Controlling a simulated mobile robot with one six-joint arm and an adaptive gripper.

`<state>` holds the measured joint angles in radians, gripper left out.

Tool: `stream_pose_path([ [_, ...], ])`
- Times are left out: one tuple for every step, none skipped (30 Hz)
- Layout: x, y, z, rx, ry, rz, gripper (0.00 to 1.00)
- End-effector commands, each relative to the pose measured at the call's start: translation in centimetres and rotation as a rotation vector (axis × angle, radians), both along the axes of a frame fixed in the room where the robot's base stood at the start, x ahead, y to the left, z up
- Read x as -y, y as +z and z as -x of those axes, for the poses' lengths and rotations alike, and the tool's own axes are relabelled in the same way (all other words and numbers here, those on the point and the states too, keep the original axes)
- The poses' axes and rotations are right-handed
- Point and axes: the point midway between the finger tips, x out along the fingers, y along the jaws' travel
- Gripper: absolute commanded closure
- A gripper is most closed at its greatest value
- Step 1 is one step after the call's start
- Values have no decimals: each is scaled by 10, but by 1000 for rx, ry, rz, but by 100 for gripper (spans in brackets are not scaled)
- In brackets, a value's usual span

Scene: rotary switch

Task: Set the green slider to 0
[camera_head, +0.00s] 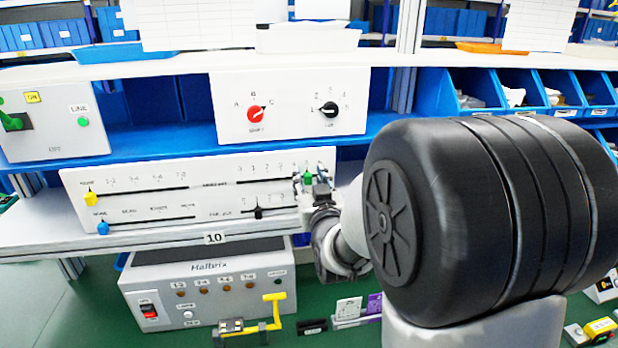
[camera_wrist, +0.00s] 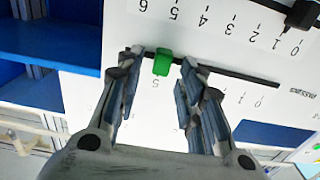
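The green slider (camera_head: 308,178) sits on the upper right track of a white slider panel (camera_head: 130,178), near the track's right end. In the wrist view the green slider (camera_wrist: 162,63) stands by the mark 5, and the 1 and 0 marks lie to the right along the dark track. My gripper (camera_head: 318,186) is at the panel's right end. In the wrist view my gripper (camera_wrist: 160,62) has its fingers apart on either side of the green slider, with gaps visible on both sides. Its hold on the slider is not seen.
A black slider (camera_head: 258,212) is on the track below; it also shows in the wrist view (camera_wrist: 300,14). Yellow (camera_head: 91,198) and blue (camera_head: 103,228) sliders are at the left. A panel with red (camera_head: 255,114) and black (camera_head: 329,109) knobs stands above. Blue bins (camera_head: 520,92) are at right.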

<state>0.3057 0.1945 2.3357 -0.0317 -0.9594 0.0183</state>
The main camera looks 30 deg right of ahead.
Motion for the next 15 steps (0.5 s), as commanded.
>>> stream_pose_path([
  [0,0,0,0,0,0,65],
  [0,0,0,0,0,0,65],
  [0,0,0,0,0,0,68],
  [0,0,0,0,0,0,70],
  [0,0,0,0,0,0,72],
  [0,0,0,0,0,0,74],
  [0,0,0,0,0,0,76],
  [0,0,0,0,0,0,78],
  [0,0,0,0,0,0,81],
  [0,0,0,0,0,0,83],
  [0,0,0,0,0,0,85],
  [0,0,0,0,0,0,88],
  [0,0,0,0,0,0,90],
  [0,0,0,0,0,0,92],
  [0,0,0,0,0,0,94],
])
